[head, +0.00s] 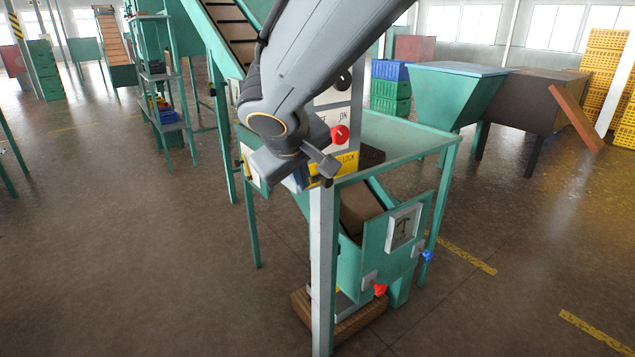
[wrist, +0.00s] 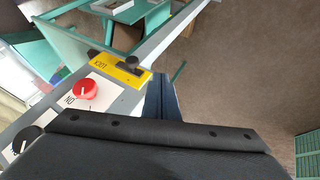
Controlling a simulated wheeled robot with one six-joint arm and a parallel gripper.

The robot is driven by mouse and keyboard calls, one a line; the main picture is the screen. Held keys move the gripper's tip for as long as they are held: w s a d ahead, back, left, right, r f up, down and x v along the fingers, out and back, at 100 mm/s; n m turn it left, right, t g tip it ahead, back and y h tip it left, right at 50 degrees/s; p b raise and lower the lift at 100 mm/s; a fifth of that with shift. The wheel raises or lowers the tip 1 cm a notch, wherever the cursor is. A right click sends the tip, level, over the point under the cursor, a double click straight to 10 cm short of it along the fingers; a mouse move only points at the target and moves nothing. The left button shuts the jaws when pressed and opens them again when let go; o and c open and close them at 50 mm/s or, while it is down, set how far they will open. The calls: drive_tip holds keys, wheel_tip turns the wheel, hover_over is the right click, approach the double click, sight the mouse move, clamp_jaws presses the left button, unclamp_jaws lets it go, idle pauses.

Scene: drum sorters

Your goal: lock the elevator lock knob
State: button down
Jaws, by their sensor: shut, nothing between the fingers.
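The elevator lock knob (head: 325,167) is a dark handle on a yellow plate marked LOCK (head: 347,161), low on the white control panel. In the wrist view the knob (wrist: 131,64) stands on the right part of the yellow plate (wrist: 101,61). My gripper (head: 297,181) is just left of the plate in the head view, partly hidden by my wrist. In the wrist view my gripper (wrist: 161,96) shows as dark blue fingers, closed together and empty, close beside the plate's end. They look apart from the knob.
Above the lock plate are a red knob (head: 340,134) marked ON and a black knob (head: 344,80). A grey post (head: 322,270) and a green frame (head: 415,140) surround the machine. Red (head: 380,290) and blue (head: 427,256) handles are lower right. Floor on the left is open.

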sight(327, 183)
drive_tip(key=shift+w+d+f+p, duration=0.55)
drive_tip(key=shift+w+f, duration=0.25)
drive_tip(key=shift+w, duration=0.4)
drive_tip(key=shift+w+d+f+p, duration=0.35)
drive_tip(key=shift+w+d+f, duration=0.4)
drive_tip(key=shift+w, duration=0.4)
drive_tip(key=shift+w+d+f+p, duration=0.5)
drive_tip(key=shift+w+f, duration=0.35)
drive_tip(key=shift+w, duration=0.35)
